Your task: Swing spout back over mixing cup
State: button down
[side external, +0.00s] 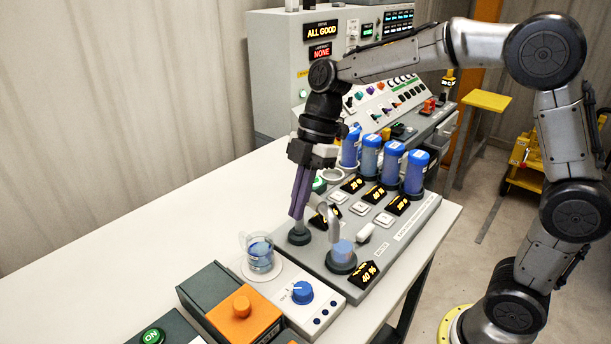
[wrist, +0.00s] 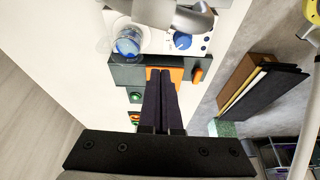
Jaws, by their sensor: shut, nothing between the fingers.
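The grey curved spout (side external: 334,218) rises from the grey panel and its bent end is close to a light-blue round cup-like piece (side external: 341,249). In the wrist view the spout (wrist: 178,18) crosses the top edge, partly cut off. A clear beaker with blue liquid (side external: 261,256) stands on the white stirrer unit to the left; it also shows in the wrist view (wrist: 128,43). I cannot tell which vessel is the mixing cup. My gripper (side external: 296,217) is shut and empty, its purple fingers pointing down beside the spout, just left of it; contact is unclear.
The white stirrer unit with a blue knob (side external: 302,292) and an orange-topped box (side external: 243,313) lie in front. Several blue bottles (side external: 392,160) stand behind the panel's lit displays. A tall control console (side external: 277,72) stands at the back. The white table (side external: 130,255) is clear at left.

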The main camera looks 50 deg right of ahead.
aim_at(320, 206)
jog(key=shift+s+d+f, duration=0.1)
jog(key=shift+d+f, duration=0.2)
jog(key=shift+d, duration=0.65)
jog(key=shift+d+f, duration=0.25)
jog(key=shift+d, duration=0.7)
jog(key=shift+s+d+n+g, duration=0.2)
jog(key=shift+d+n+g, duration=0.1)
jog(key=shift+d+n, duration=0.35)
jog(key=shift+s+d, duration=0.2)
jog(key=shift+d, duration=0.2)
jog(key=shift+a, duration=0.1)
